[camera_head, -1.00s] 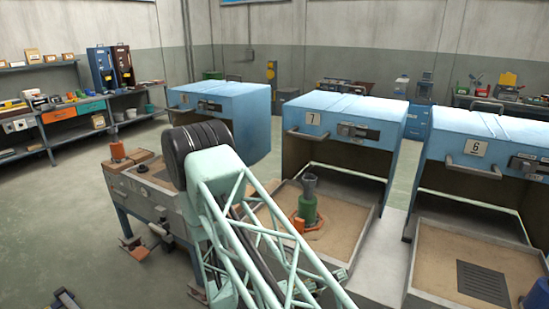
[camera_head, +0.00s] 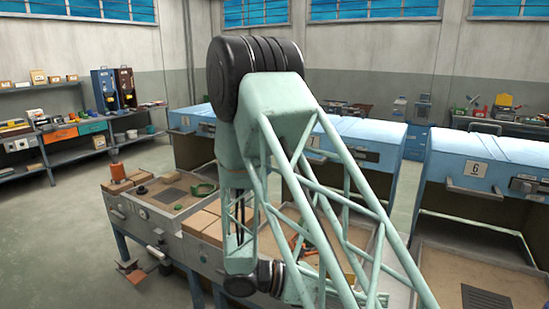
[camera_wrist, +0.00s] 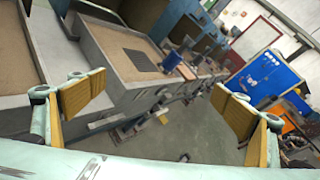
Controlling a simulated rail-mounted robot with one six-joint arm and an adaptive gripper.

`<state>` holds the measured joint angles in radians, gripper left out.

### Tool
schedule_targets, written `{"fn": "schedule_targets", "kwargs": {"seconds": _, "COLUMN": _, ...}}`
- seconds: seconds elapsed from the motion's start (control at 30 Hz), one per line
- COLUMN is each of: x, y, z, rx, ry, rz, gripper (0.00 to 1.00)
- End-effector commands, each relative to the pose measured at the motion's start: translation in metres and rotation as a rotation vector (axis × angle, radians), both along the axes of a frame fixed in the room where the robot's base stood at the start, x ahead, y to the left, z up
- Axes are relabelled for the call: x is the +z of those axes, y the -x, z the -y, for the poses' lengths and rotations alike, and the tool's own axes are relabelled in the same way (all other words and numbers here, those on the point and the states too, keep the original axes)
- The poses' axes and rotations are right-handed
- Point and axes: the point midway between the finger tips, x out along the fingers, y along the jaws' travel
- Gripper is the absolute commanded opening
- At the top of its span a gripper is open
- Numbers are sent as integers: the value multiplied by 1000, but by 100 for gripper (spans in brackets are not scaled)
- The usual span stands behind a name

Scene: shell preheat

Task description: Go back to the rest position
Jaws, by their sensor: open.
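My gripper (camera_wrist: 158,108) shows in the wrist view with its two yellow-padded fingers wide apart and nothing between them. Beyond the fingers, the wrist view shows a sand-filled bench bay (camera_wrist: 122,47) with a dark grate and the grey floor. In the head view my lattice arm is raised across the middle, and the gripper itself cannot be made out there. My arm hides most of the bay that it crosses. A green ring-shaped piece (camera_head: 203,190) lies on the left bench bed.
Blue hoods stand along the benches, one marked 6 (camera_head: 476,169). An orange-topped item (camera_head: 117,171) sits at the left bench's end. Shelving with bins (camera_head: 60,135) lines the left wall. A blue cabinet (camera_wrist: 262,78) stands in the wrist view. The floor at left is open.

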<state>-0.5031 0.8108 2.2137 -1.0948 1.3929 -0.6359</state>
Motion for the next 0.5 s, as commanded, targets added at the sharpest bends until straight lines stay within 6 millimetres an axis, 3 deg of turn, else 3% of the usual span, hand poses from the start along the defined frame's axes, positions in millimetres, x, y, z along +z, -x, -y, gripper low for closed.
{"fn": "schedule_targets", "kwargs": {"seconds": 0.5, "x": 54, "y": 46, "z": 25, "rx": -212, "ry": -146, "rz": 197, "gripper": 93}}
